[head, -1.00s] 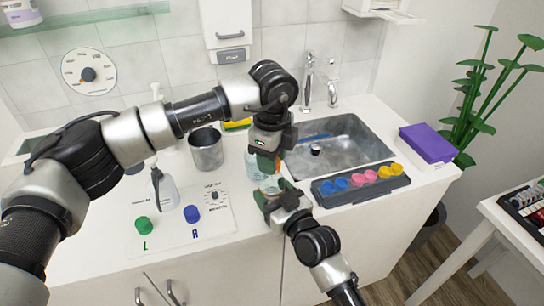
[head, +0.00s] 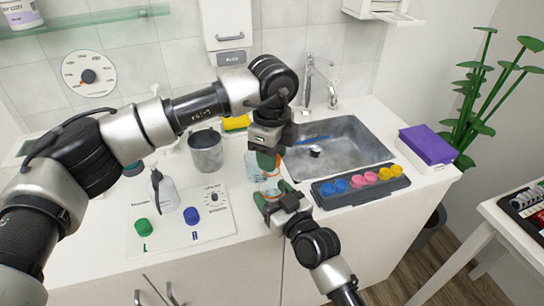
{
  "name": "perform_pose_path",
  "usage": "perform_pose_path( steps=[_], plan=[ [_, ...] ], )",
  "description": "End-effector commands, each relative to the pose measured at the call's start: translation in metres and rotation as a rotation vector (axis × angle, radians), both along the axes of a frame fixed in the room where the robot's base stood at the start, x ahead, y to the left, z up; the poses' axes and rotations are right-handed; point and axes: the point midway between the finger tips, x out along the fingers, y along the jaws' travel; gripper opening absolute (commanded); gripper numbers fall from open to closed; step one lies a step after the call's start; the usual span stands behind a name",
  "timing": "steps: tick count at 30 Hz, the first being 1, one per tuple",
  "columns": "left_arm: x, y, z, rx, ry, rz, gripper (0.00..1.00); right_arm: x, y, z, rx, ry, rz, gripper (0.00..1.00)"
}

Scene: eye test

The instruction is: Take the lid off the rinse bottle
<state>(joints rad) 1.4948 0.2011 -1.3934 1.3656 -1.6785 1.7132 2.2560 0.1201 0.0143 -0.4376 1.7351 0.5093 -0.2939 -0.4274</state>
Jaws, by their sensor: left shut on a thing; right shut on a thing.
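The rinse bottle (head: 257,175) is a pale, bluish see-through bottle near the front edge of the counter, left of the sink. It is small in the picture and partly covered by my grippers. My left gripper (head: 265,161) points down at its top from above and is shut. The lid is hidden between its fingers, so I cannot tell whether it is apart from the bottle. My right gripper (head: 272,195) comes from the front right, lower down, and is shut around the bottle's lower part.
A dark tray (head: 322,203) with blue, pink and yellow cups lies right of the grippers, before the sink (head: 347,160). A metal beaker (head: 206,157), a spray bottle (head: 164,195) and a white panel (head: 222,226) with green and blue knobs stand left. A purple-topped box (head: 428,145) is far right.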

Motion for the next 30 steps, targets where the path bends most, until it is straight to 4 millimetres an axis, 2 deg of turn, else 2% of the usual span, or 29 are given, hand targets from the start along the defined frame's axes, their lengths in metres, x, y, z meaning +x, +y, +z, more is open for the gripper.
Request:
perform_pose_path(
  steps=[7, 19, 30],
  plan=[
    [0.0, 0.0, 0.008, -0.001, -0.002, 0.0, 0.08, 0.0, 0.0, -0.001, -0.001, 0.002, 0.0, 0.0],
    [0.0, 0.0, 0.012, -0.001, -0.002, 0.0, 0.08, 0.0, 0.0, -0.001, -0.001, 0.002, 0.001, 0.0],
    [0.0, 0.0, 0.049, 0.0, -0.001, -0.001, 0.08, 0.0, 0.0, -0.001, -0.001, 0.002, 0.0, 0.0]
  ],
)
